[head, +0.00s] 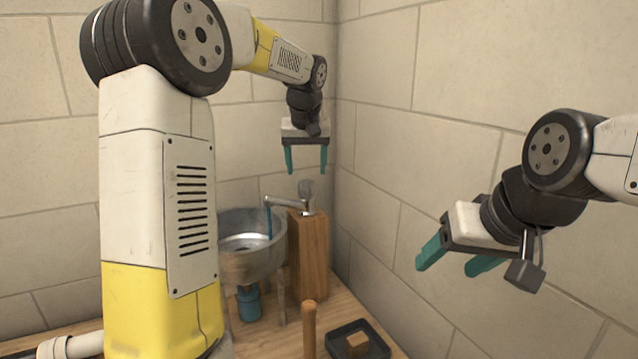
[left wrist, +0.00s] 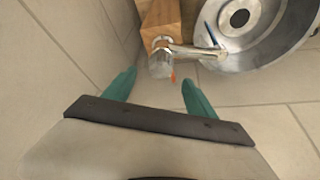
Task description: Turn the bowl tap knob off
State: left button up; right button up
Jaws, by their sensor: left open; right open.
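The metal bowl (head: 236,265) stands beside a wooden post (head: 310,255). The tap (head: 286,202) sits on the post, its spout reaching left over the bowl, with a thin blue stream below the spout. The grey tap knob (head: 306,189) rises at the tap's right end. My left gripper (head: 306,172) is open and empty above the knob, apart from it. In the left wrist view, the knob (left wrist: 161,63) shows just beyond and between the open fingertips (left wrist: 158,82), with a small orange mark beside it. My right gripper (head: 446,267) is open and empty, away at the right.
Walls meet in a corner close behind the post. A black tray (head: 384,345) with a wooden block (head: 357,343) and an upright wooden dowel (head: 309,330) are in front. A blue fitting (head: 249,302) is under the bowl. My left arm hides part of the bowl's left side.

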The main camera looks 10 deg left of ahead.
aim_at(307, 182)
pick_arm(q)
jog(key=x, duration=0.6)
jog(key=shift+w+f, duration=0.1)
jog(key=shift+f, duration=0.1)
jog(key=c, duration=1.4)
